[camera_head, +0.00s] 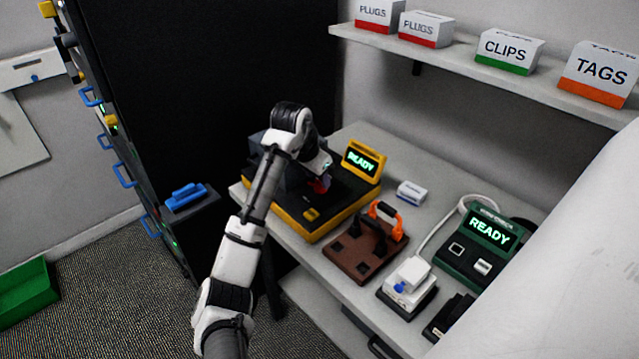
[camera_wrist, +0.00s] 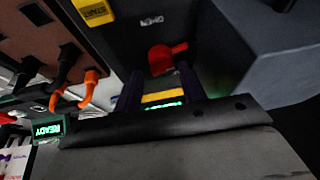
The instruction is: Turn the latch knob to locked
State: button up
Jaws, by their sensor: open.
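The red latch knob (camera_wrist: 168,60) sits on the black face of a yellow-and-black machine. An upside-down label reading OPEN (camera_wrist: 151,20) is near it in the wrist view. The knob also shows as a small red piece (camera_head: 321,184) in the head view, partly hidden by my arm. My gripper (camera_wrist: 159,72) is open, its two dark fingers pointing at the knob, one toward each side. I cannot tell whether they touch it. The machine's base (camera_head: 308,231) stands on the bench, and its yellow display (camera_head: 363,161) reads READY.
A yellow START button (camera_wrist: 93,12) is near the knob. A brown board (camera_head: 362,250) with an orange cable (camera_head: 385,218), a white device (camera_head: 408,287) and a green READY tester (camera_head: 480,245) are to the right. A dark grey block (camera_wrist: 255,60) flanks my gripper.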

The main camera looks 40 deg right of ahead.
jog(key=b+v, duration=0.1)
jog(key=v, duration=0.9)
jog(key=shift+r, duration=0.2)
jog(key=shift+o, duration=0.5)
jog(key=shift+a, duration=0.1)
